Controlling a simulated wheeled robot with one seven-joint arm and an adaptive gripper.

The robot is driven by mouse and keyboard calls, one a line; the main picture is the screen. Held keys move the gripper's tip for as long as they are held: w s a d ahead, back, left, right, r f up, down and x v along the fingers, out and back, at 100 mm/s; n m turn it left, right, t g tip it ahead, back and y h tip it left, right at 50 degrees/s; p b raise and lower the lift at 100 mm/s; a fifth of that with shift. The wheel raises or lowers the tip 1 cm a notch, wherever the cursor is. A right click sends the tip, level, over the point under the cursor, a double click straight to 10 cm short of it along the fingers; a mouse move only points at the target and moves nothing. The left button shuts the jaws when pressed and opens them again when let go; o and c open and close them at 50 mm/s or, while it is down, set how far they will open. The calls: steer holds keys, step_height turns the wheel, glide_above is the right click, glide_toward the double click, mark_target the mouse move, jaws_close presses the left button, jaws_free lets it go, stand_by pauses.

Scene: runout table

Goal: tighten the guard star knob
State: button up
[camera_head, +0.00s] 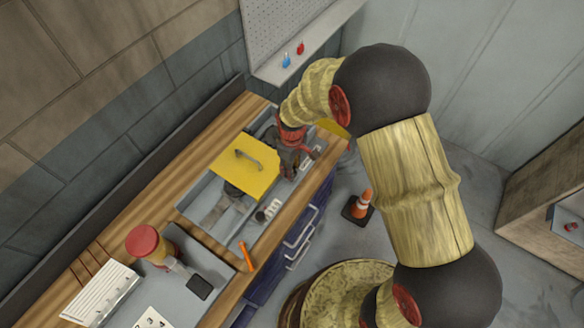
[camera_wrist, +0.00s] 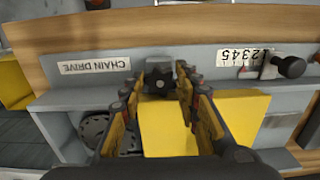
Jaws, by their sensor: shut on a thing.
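The guard star knob (camera_wrist: 160,78) is a small black lobed knob at the upper middle of the wrist view, by the edge of the yellow guard. My gripper (camera_wrist: 162,82) is shut on it, with one finger on each side. In the head view my gripper (camera_head: 287,160) reaches down at the far end of the bench, and the knob is hidden there. The yellow guard (camera_head: 259,182) with its grey handle covers part of the grey machine bed. It also shows below the knob in the wrist view (camera_wrist: 160,128).
A red-topped part (camera_head: 143,240) and orange marker (camera_head: 246,257) are nearer on the bench. A traffic cone (camera_head: 361,201) stands on the floor.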

steer(key=o, duration=1.1)
steer(key=shift+o, duration=0.3)
step_height(320, 180, up, 12)
